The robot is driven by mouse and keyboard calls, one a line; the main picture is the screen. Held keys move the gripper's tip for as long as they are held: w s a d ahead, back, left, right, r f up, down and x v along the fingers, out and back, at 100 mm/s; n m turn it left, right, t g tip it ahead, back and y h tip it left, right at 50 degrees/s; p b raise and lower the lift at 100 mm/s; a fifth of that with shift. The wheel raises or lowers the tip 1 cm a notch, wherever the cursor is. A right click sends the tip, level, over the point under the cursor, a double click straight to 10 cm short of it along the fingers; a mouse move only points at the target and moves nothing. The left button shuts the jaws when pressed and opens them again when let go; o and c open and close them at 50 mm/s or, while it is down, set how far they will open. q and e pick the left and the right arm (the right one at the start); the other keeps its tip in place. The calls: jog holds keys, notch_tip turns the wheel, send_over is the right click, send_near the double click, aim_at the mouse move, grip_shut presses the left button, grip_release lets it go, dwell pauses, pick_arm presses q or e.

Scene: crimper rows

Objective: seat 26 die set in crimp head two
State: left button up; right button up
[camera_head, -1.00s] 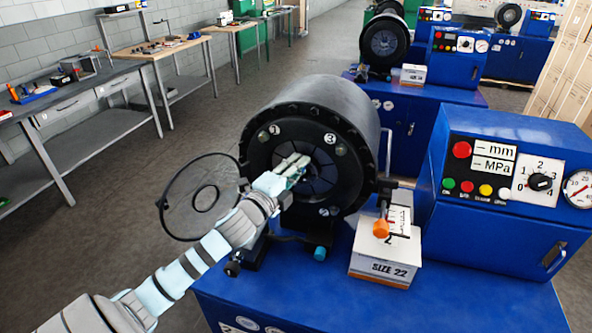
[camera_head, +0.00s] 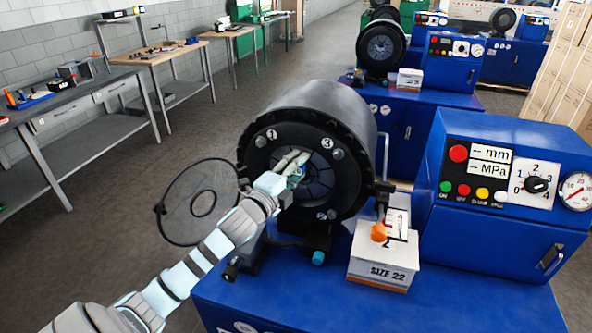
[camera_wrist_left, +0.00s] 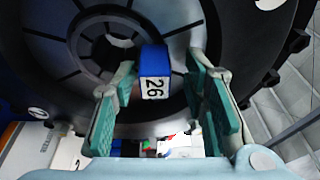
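The black crimp head (camera_head: 313,130) stands on a blue bench, its round face bearing small number plates. My left gripper (camera_head: 295,165) reaches in front of its bore. In the left wrist view a die block (camera_wrist_left: 154,73), blue on top with a white face marked 26, is between the fingers of my left gripper (camera_wrist_left: 165,100). The fingers are spread, with a gap on both sides of the block. The block shows against the dark segments of the head; whether it touches its slot I cannot tell. My right gripper is out of view.
A round black cover (camera_head: 184,231) stands open left of the head. A white SIZE 22 box (camera_head: 385,268) and an orange knob (camera_head: 379,232) are at its right. The blue control cabinet (camera_head: 455,225) is farther right. Other machines stand behind.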

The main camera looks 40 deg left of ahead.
pick_arm(q)
jog(key=shift+s, duration=0.1)
jog(key=shift+s+f, duration=0.2)
jog(key=s+d, duration=0.1)
jog(key=s, duration=1)
jog(key=shift+s, duration=0.25)
jog(key=shift+s, duration=0.1)
